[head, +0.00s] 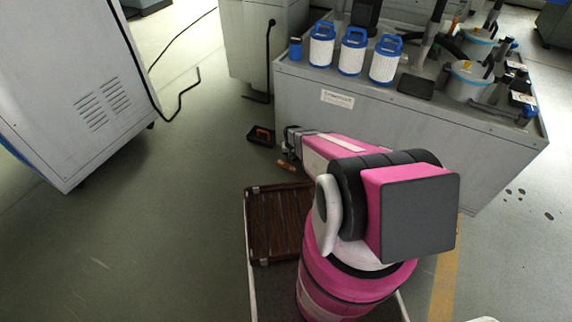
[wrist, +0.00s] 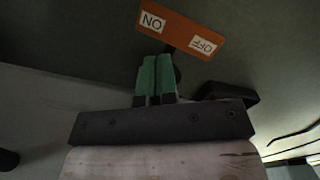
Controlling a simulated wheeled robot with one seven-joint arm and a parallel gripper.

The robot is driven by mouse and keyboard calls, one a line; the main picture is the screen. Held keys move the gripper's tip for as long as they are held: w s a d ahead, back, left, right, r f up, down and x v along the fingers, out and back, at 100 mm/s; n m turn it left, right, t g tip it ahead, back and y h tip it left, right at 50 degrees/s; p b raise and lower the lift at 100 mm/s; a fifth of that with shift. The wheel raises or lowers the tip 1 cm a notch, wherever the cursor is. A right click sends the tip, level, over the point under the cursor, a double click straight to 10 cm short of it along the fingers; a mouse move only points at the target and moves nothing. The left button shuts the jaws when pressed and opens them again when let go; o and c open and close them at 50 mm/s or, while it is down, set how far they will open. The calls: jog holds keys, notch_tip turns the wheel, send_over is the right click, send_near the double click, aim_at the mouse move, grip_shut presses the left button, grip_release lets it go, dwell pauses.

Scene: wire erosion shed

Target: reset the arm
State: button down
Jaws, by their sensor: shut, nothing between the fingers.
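My arm reaches forward from the bottom of the head view, with pink and black links, towards the grey cabinet. My gripper (head: 288,152) is at its far end, small and partly hidden by the arm. In the wrist view its two green fingers (wrist: 156,62) are shut together with nothing between them. An orange plate (wrist: 178,31) with ON and OFF labels lies just past the fingertips. I cannot tell whether they touch it. A small orange thing (head: 286,165) beside the gripper in the head view may be this plate.
A grey cabinet (head: 400,125) stands ahead, with blue-and-white canisters (head: 352,52) and tools on top. A dark box with an orange handle (head: 261,135) sits on the floor. A brown slatted case (head: 272,222) lies left of my arm.

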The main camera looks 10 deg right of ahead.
jog(key=s+r, duration=0.7)
jog(key=r, duration=0.6)
jog(key=s+r, duration=0.7)
jog(key=r, duration=0.6)
jog(key=s+r+n, duration=0.1)
jog(key=s+r, duration=0.6)
jog(key=r, duration=0.6)
jog(key=shift+s+r, duration=0.15)
jog(key=shift+r, duration=0.15)
